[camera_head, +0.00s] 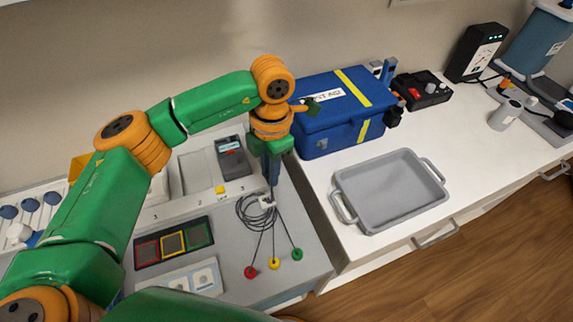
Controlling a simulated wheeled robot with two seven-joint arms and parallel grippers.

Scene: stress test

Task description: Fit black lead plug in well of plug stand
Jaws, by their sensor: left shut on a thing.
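My left gripper (270,193) points down over the grey worktop, with its jaws shut at the coiled black lead (246,213). A small pale block (266,202) shows right at the fingertips, at the lead's end; the jaws hide part of it, so a black plug is not clearly visible. The lead fans out to a red (251,272), a yellow (274,263) and a green (297,254) round end. A pale plate with two round wells (203,279) lies at the lower left and may be the plug stand. My right gripper is out of view.
A dark panel (174,243) with red, yellow and green squares lies left of the lead. A dark device (233,158) stands behind. A blue first aid box (342,133) and a grey tray (372,215) are on the white counter. The tray is empty.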

